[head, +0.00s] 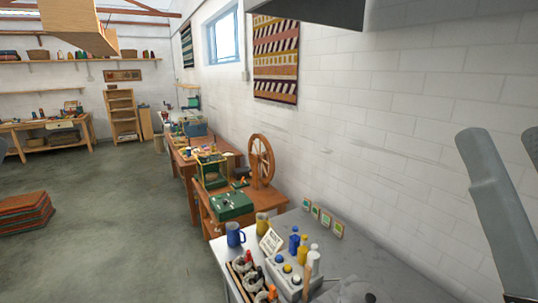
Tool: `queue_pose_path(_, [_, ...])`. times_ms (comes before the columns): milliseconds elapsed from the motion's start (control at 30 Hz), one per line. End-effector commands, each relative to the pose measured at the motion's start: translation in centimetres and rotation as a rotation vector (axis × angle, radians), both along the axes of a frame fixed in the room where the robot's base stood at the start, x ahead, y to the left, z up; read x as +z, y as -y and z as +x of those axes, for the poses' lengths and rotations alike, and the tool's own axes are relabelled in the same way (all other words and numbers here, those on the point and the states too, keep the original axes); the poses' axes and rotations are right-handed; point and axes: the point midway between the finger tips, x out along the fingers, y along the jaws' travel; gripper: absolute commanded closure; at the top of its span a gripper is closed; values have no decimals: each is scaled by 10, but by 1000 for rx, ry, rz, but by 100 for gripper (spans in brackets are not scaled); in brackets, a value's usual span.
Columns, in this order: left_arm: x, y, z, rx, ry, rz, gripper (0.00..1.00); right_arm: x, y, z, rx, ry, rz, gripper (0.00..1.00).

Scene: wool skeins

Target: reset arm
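Grey links of an arm, mine, stand upright at the right edge of the head view, in front of the white block wall (420,120). No gripper fingers can be made out on them. Whether either gripper holds anything is hidden. A grey, blurred shape lies at the bottom edge, too unclear to name.
A grey table (385,262) below holds a blue mug (235,235), a yellow jug (262,224), several bottles, a small sign (271,242) and a dark rack (237,281). A spinning wheel (261,160) stands beyond. Open floor (120,210) lies left.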

Motion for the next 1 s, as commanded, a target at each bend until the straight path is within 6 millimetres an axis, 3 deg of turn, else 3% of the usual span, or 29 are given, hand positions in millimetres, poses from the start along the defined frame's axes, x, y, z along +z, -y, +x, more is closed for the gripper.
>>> queue_pose_path(33, [42, 0, 0, 0, -1, 0, 100, 42, 0, 0, -1, -1, 1, 34])
queue_pose_path(400, [217, 0, 1, 0, -2, 0, 100, 217, 1, 1, -2, -3, 2, 34])
queue_pose_path(500, [256, 0, 1, 0, -2, 0, 100, 255, 1, 1, -2, -3, 2, 34])
queue_pose_path(600, [280, 0, 1, 0, -2, 0, 100, 279, 1, 2, -2, -3, 2, 34])
queue_pose_path(700, [289, 0, 1, 0, -2, 0, 100, 288, 1, 2, -2, -4, 2, 34])
queue_pose_path(1000, [285, 0, 1, 0, -3, 0, 100, 285, 1, 1, -2, -3, 2, 34])
